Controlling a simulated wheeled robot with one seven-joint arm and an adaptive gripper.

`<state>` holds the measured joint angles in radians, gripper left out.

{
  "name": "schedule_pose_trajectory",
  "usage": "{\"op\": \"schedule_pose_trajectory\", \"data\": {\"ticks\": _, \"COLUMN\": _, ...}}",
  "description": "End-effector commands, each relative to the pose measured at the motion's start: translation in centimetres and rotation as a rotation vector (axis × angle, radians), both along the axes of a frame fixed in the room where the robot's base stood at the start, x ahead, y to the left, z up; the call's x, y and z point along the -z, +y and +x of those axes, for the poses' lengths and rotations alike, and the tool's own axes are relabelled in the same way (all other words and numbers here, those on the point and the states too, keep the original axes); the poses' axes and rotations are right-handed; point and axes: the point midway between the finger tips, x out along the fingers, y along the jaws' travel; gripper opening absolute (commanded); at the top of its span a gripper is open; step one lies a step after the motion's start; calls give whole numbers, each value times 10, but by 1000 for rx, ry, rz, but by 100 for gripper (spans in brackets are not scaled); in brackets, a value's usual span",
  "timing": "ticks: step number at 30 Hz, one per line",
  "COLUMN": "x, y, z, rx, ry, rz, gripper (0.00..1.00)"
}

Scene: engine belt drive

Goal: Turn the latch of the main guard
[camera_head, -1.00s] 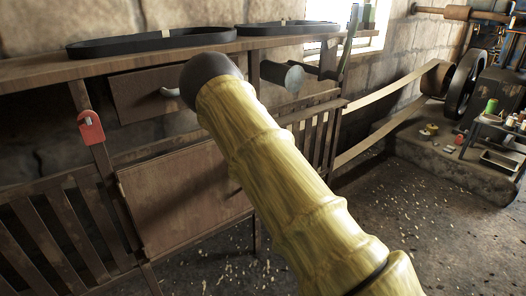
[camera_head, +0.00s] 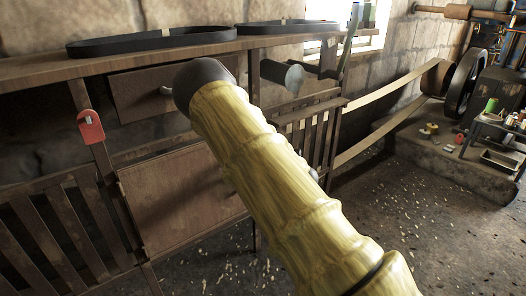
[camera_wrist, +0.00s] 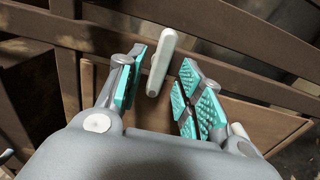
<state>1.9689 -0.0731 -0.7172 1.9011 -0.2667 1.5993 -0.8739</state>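A pale grey bar-shaped latch (camera_wrist: 162,64) shows in the wrist view in front of dark wooden rails. My gripper (camera_wrist: 163,78) is open, with one teal-padded finger on the left of the latch and one on the right. Gaps show between the latch and both pads. A brown panel (camera_wrist: 257,122) lies beyond the fingers. In the head view my yellow-sleeved arm hides the gripper and the latch. The slatted wooden guard (camera_head: 322,137) shows partly behind the arm.
A workbench (camera_head: 40,72) carries black belts (camera_head: 150,41). A red tag (camera_head: 91,127) hangs on a left post, and a grey cylinder (camera_head: 282,75) sticks out under the bench. A flat belt (camera_head: 395,122) runs right to a dark wheel (camera_head: 464,84). The floor (camera_head: 400,210) at right is open.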

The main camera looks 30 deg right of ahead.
Motion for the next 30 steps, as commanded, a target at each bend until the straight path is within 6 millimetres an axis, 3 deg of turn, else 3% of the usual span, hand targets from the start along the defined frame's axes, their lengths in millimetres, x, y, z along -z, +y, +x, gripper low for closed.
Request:
{"op": "schedule_pose_trajectory", "data": {"ticks": 11, "x": -1, "y": -1, "z": -8, "rx": 0, "ry": -2, "rz": 0, "gripper": 37}}
{"op": "schedule_pose_trajectory", "data": {"ticks": 30, "x": 0, "y": -9, "z": -108, "rx": 1, "ry": 1, "rz": 1, "gripper": 37}}
